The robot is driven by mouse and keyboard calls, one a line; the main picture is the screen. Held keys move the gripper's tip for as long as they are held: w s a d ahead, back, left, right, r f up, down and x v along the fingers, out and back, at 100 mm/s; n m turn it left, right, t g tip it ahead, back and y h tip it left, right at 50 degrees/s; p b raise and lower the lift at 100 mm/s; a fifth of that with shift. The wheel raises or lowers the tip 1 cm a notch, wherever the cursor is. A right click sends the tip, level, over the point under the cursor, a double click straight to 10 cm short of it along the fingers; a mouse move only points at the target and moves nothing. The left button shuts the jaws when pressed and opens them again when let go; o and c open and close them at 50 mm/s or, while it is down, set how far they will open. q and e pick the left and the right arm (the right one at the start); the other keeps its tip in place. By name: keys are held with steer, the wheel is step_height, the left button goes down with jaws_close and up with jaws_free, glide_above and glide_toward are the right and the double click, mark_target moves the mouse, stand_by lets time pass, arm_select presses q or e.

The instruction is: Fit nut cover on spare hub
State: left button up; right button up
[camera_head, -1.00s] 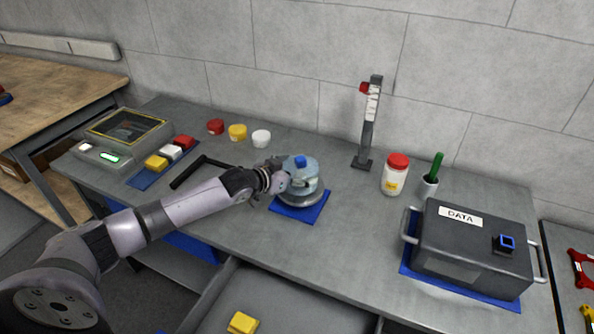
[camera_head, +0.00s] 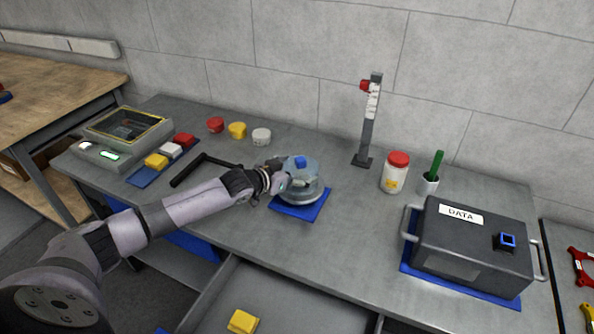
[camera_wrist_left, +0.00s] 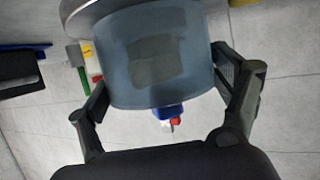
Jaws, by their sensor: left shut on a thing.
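The nut cover is a translucent pale-blue cylinder (camera_head: 301,172) with a darker blue knob on top. It stands over the grey round spare hub (camera_head: 308,196), which sits on a blue mat (camera_head: 301,212). My left gripper (camera_head: 284,180) comes from the left and is shut on the cover's side. In the left wrist view the two fingers flank the cover (camera_wrist_left: 155,60), and a darker patch shows through its wall. The hub's rim (camera_wrist_left: 85,12) shows at the top left. I cannot tell whether the cover is fully seated. My right gripper is out of view.
Red, yellow and white caps (camera_head: 237,130) stand behind the arm, near a black L-shaped handle (camera_head: 205,163). A gauge post (camera_head: 367,125), a red-lidded jar (camera_head: 395,172), a cup with a green stick (camera_head: 429,183) and the DATA box (camera_head: 470,248) stand to the right. An open drawer (camera_head: 280,300) is below.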

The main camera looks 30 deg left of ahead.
arm_select(q)
steer(key=shift+f, duration=0.1)
steer(key=o, duration=0.9)
steer(key=shift+s+a+r+p, duration=0.15)
steer(key=shift+s+r+p, duration=0.25)
steer(key=shift+s+p, duration=0.35)
steer(key=p+v, duration=0.9)
steer(key=shift+s+r, duration=0.1)
steer(key=shift+s, duration=0.05)
